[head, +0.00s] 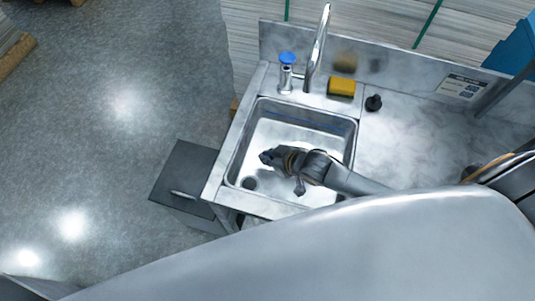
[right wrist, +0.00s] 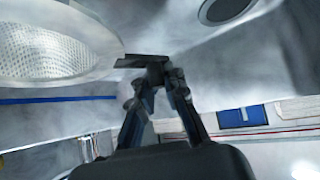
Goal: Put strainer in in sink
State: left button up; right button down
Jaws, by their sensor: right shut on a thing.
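My right gripper (head: 272,158) is down inside the sink basin (head: 240,150), left of its middle. In the right wrist view its fingers (right wrist: 158,75) are closed together at a small dark tab beside the strainer's rim. The strainer (right wrist: 45,50) is a pale mesh bowl with a wide smooth rim, at the upper left of that view. I cannot make out the strainer in the head view. The round dark drain (head: 249,183) is in the basin's near left corner; a round drain opening (right wrist: 226,8) also shows in the right wrist view. My left gripper is not in view.
A faucet (head: 318,50) and a blue-topped knob (head: 287,58) stand behind the basin. A yellow sponge (head: 341,86) and a small black object (head: 374,103) lie on the ledge. The counter (head: 420,140) to the right is mostly clear. A grey cabinet door (head: 185,175) stands out at the left.

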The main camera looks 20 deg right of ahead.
jog(key=shift+f, duration=0.1)
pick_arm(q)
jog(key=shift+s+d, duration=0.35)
pick_arm(e)
jog(key=shift+f, duration=0.1)
jog(key=c, duration=1.4)
grip_release()
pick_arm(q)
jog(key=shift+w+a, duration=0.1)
pick_arm(e)
jog(key=shift+o, duration=0.2)
jog(key=shift+s+r, duration=0.15)
jog(key=shift+r, duration=0.05)
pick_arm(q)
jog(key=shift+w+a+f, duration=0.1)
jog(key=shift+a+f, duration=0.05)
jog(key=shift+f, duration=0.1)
pick_arm(e)
jog(key=v, duration=1.1)
jog(key=shift+s+d+r, duration=0.15)
jog(key=shift+s+r, duration=0.05)
jog(key=shift+r, duration=0.05)
